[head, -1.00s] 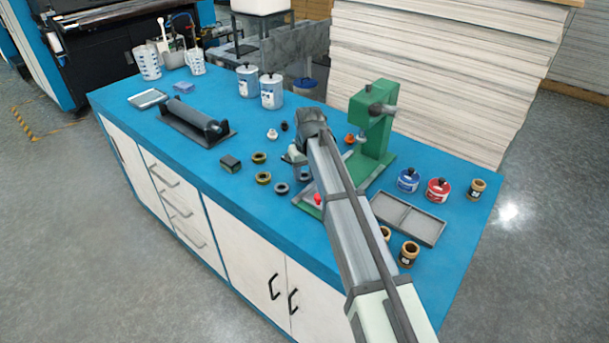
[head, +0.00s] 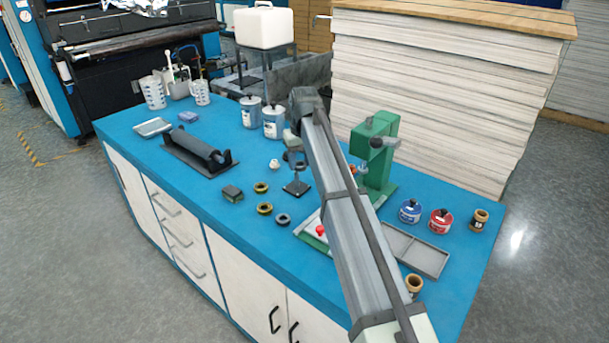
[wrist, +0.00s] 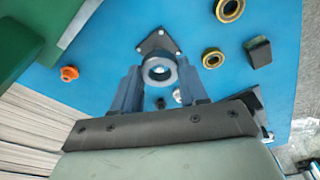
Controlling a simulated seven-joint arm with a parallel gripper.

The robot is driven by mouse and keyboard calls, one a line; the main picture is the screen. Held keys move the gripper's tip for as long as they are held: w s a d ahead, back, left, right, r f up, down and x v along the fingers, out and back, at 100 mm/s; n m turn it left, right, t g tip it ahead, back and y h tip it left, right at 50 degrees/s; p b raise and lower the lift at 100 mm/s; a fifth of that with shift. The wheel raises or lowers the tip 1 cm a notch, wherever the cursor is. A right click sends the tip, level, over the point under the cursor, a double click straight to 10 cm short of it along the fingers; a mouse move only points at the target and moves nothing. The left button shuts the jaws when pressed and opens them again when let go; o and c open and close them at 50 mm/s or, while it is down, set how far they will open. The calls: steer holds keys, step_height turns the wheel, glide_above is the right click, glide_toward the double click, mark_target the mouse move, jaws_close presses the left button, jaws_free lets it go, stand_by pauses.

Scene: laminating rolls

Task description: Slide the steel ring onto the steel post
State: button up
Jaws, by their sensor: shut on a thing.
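My gripper (head: 294,150) is above the middle of the blue bench, and its two fingers show in the wrist view (wrist: 160,78). It is shut on the steel ring (wrist: 160,59), a grey ring held between the fingertips. The ring also shows dimly below the gripper in the head view (head: 300,165). The steel post's dark square base (head: 297,188) stands on the bench below the gripper. A corner of that base shows just beyond the ring in the wrist view (wrist: 157,38). The ring hides most of the post, and I cannot tell whether it is around the tip.
Two brass rings (head: 264,208), another grey ring (head: 283,220) and a dark block (head: 232,193) lie to the left. A green press (head: 378,150) stands close on the right, with a grey tray (head: 415,250) in front. The bench's left front is clear.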

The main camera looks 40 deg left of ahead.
steer(key=w+a, duration=0.1)
steer(key=w+a+r, duration=0.1)
steer(key=a, duration=0.1)
steer(key=w+a, duration=0.1)
steer(key=shift+w+a+r, duration=0.15)
steer(key=shift+a+r, duration=0.05)
steer(key=shift+r, duration=0.05)
steer(key=shift+d+f, duration=0.1)
steer(key=shift+f, duration=2.65)
steer(key=shift+f, duration=2)
steer(key=o, duration=1.2)
steer(key=shift+o, duration=0.4)
steer(key=o, duration=0.4)
